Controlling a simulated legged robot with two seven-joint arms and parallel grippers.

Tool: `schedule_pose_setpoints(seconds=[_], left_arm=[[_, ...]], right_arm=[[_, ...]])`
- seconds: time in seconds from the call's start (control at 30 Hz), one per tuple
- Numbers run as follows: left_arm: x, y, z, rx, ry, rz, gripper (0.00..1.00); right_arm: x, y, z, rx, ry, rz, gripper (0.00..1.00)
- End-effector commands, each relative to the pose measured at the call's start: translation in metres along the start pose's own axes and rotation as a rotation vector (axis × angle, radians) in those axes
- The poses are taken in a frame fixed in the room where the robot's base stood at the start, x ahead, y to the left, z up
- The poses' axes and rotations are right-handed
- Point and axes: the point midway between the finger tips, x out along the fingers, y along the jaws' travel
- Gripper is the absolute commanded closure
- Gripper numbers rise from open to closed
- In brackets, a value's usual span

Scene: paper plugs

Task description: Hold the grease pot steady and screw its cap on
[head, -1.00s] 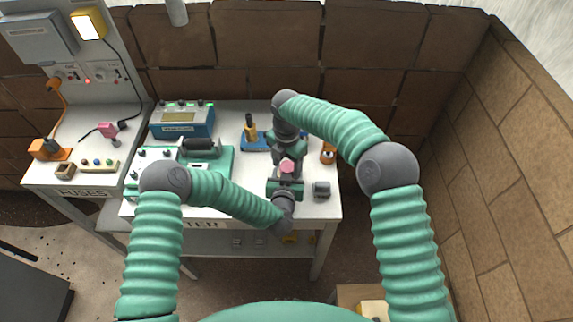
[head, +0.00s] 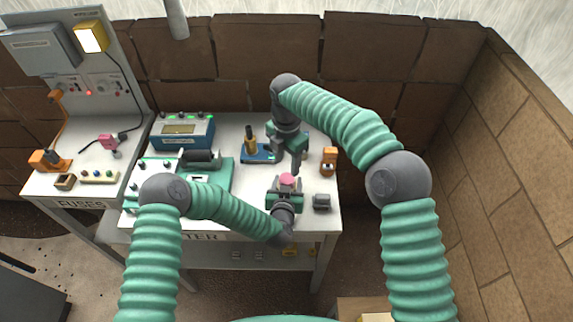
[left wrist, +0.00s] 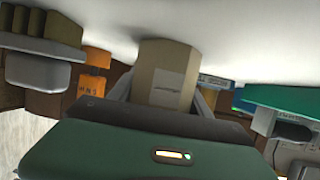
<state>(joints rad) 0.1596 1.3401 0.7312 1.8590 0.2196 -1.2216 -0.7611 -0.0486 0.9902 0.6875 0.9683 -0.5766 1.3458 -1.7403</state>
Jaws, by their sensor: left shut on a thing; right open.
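The grease pot (left wrist: 170,75) is a beige cylinder with a pale label, seen between my left fingers in the left wrist view. In the head view my left gripper (head: 285,194) is shut on it at the bench's front, and mostly hides its body. The pink cap (head: 287,179) sits at the top of the pot; I cannot tell how tightly it is threaded. My right gripper (head: 288,163) is open and empty, just behind and above the cap, apart from it.
A grey block (head: 321,202) lies right of the left gripper. An orange item (head: 329,160) stands behind it. A blue stand (head: 258,154) with a yellow-black post is left of the right gripper. A green device (head: 215,178) and a blue meter (head: 182,132) fill the bench's left.

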Motion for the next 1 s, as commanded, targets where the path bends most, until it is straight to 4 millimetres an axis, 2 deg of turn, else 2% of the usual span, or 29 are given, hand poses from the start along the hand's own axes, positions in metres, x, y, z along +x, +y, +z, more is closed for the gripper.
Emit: schedule_pose_setpoints(seconds=[0.17,0.27,0.5,0.7,1.0], left_arm=[[0.0,0.0,0.0,0.0,0.0,0.0,1.0],[0.0,0.0,0.0,0.0,0.0,0.0,1.0],[0.0,0.0,0.0,0.0,0.0,0.0,1.0],[0.0,0.0,0.0,0.0,0.0,0.0,1.0],[0.0,0.0,0.0,0.0,0.0,0.0,1.0]], right_arm=[[0.002,0.0,0.0,-0.001,0.0,-0.001,0.49],[0.01,0.0,0.0,-0.001,0.001,-0.003,0.49],[0.05,-0.001,0.0,-0.001,0.001,-0.002,0.49],[0.075,-0.001,0.0,0.0,0.0,-0.001,0.49],[0.081,0.0,0.0,0.0,-0.001,0.001,0.49]])
